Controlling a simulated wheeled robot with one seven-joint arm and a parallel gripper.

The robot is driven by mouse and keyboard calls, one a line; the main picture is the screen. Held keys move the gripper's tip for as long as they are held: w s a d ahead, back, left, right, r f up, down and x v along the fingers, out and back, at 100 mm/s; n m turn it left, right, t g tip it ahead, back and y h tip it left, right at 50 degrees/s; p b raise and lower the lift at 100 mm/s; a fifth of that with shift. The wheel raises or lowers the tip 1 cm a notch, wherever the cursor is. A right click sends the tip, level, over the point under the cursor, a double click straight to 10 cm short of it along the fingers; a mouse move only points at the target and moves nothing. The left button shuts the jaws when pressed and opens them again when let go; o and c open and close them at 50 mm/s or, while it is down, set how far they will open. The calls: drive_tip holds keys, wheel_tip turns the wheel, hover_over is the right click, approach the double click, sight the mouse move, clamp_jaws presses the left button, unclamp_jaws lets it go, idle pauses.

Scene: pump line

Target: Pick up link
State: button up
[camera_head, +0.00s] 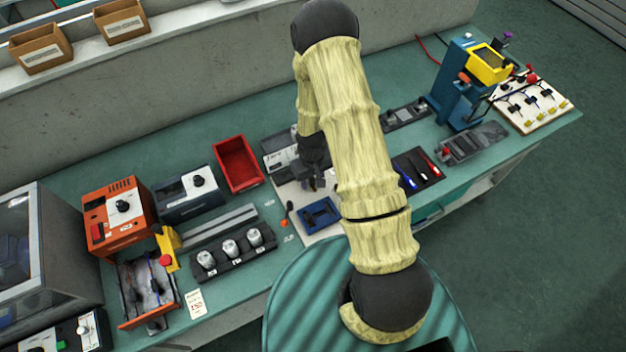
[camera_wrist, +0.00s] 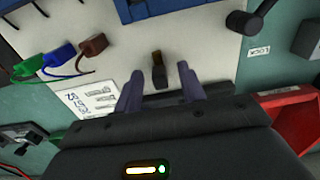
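A small dark upright piece with a brown top, which looks like the link (camera_wrist: 158,72), stands on a pale panel (camera_wrist: 200,40) in the wrist view. My gripper (camera_wrist: 160,80) is open, with one finger on each side of the piece in the picture. Gaps show between the piece and both fingers. I cannot tell how far above the panel the fingertips are. In the head view my gripper (camera_head: 318,182) is over the pale panel, and my arm hides part of that area. I cannot make out the link there.
Green (camera_wrist: 28,67), blue (camera_wrist: 60,52) and brown (camera_wrist: 93,45) plugs with wires lie left of the piece. A black lever (camera_wrist: 250,18) and a red bin (camera_wrist: 292,118) are at the right. A blue tray (camera_head: 320,213) sits on the panel.

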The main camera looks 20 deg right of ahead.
sight(312, 179)
idle(0.5)
clamp_jaws()
drive_tip(key=shift+r, duration=0.1)
wheel_tip(312, 179, up, 10)
drive_tip(key=shift+f+b, duration=0.15)
drive_tip(key=shift+b, duration=0.8)
drive_tip(key=shift+f, duration=0.1)
